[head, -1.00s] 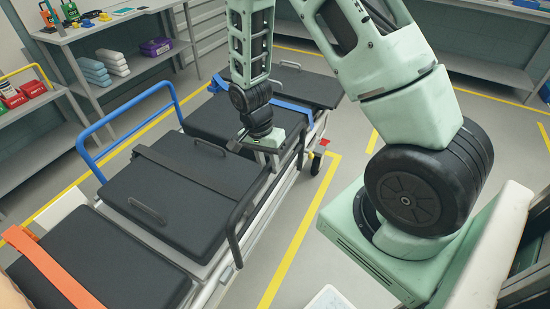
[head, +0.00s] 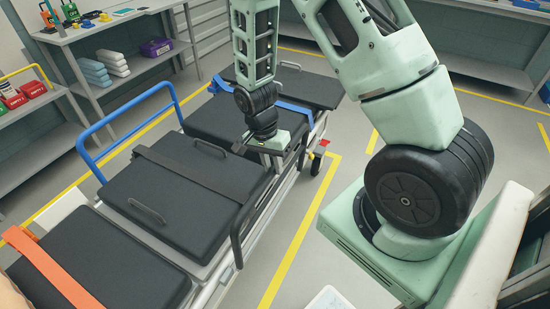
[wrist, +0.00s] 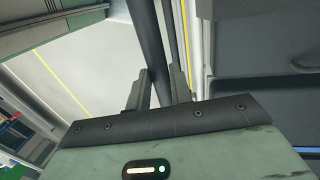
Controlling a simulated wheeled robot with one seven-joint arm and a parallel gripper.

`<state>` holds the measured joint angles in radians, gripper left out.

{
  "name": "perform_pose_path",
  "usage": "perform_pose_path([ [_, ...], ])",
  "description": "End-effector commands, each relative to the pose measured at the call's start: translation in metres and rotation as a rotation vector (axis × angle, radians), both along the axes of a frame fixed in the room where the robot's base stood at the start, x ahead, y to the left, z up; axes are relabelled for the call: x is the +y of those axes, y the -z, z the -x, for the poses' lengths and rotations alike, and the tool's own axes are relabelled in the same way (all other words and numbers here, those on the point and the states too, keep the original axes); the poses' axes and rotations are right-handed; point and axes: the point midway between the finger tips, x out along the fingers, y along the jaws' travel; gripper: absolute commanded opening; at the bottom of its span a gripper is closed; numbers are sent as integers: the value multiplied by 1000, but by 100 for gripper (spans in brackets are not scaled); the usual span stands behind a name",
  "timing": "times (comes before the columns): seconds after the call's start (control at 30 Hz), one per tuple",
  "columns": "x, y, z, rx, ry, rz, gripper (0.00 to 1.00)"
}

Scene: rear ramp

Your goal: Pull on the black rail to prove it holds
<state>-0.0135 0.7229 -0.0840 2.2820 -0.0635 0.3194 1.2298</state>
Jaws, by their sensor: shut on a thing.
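The black rail (head: 238,232) stands up along the near side of the stretcher, its upper bar running away toward my gripper (head: 270,155). In the wrist view the rail (wrist: 149,45) is a dark bar passing between the two fingers of my gripper (wrist: 158,92). My gripper is shut on the rail's upper bar. In the head view the fingers are mostly hidden under the wrist.
The stretcher's black pads (head: 180,190) lie beside the rail, with an orange strap (head: 55,268) at the near end. A blue rail (head: 125,118) stands upright on the far side.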

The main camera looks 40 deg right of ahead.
Motion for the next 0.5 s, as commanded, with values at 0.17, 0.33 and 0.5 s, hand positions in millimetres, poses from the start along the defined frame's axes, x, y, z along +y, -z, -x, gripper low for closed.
perform_pose_path([
  [0.17,-2,0,6,7,2,1,0],
  [0.33,-3,0,6,9,2,2,0],
  [0.5,-3,0,7,12,3,2,0],
])
